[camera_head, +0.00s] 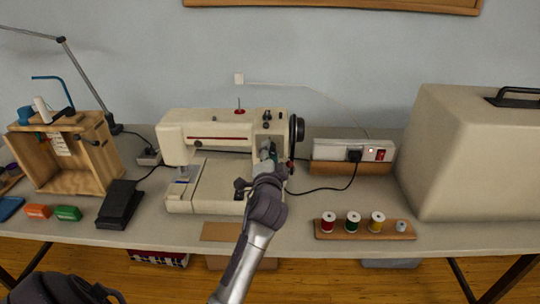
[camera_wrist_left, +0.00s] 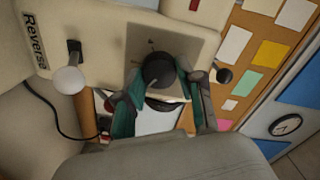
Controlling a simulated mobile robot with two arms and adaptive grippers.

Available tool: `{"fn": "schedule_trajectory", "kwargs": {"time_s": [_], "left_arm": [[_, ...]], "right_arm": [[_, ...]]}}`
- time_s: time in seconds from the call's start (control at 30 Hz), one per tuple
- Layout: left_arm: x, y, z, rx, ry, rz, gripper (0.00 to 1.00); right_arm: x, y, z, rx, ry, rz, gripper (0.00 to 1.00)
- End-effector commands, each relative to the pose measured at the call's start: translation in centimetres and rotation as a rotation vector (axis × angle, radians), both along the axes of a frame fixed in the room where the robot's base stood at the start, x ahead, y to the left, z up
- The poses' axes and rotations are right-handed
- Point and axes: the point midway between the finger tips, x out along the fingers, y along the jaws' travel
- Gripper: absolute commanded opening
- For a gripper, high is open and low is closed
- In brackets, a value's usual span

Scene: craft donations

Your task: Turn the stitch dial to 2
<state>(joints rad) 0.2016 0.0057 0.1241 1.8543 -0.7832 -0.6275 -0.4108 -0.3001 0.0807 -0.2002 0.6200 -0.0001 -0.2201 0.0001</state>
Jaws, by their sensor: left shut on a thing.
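The cream sewing machine (camera_head: 226,128) stands on the table in the head view. The stitch dial (camera_wrist_left: 157,70), a dark round knob on a grey plate, shows in the left wrist view. The marks around it are too small and blurred to read, so its setting cannot be told. My left gripper (camera_head: 268,153) is at the machine's right-hand column in the head view, hiding the dial there. In the left wrist view its teal-padded fingers (camera_wrist_left: 163,88) are on either side of the dial, shut on it. My right gripper is not in view.
A lever with a pale knob (camera_wrist_left: 68,80) sits beside the "Reverse" label, near the dial. The handwheel (camera_head: 297,129) is just right of my gripper. A spool rack (camera_head: 340,235), a power strip (camera_head: 335,149) and a large beige case (camera_head: 465,155) stand to the right; a black pedal (camera_head: 120,205) lies left.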

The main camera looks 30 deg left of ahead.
Motion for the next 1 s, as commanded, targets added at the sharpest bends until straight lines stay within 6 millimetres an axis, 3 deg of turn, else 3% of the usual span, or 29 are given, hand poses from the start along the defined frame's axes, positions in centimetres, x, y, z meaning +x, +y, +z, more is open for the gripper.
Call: {"fn": "schedule_trajectory", "kwargs": {"time_s": [0.5,0.53,0.67,1.0], "left_arm": [[-0.03,0.01,-0.19,-0.02,-0.007,0.001,0.03],[-0.02,0.0,-0.19,-0.02,-0.007,0.001,0.39],[-0.01,0.0,-0.15,-0.02,-0.008,0.0,0.61],[-0.12,-0.09,-0.07,-0.019,-0.01,0.0,0.63]], "right_arm": [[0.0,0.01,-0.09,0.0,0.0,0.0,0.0],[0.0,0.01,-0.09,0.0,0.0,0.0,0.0],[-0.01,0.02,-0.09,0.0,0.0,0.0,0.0],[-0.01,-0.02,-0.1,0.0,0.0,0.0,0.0]]}}
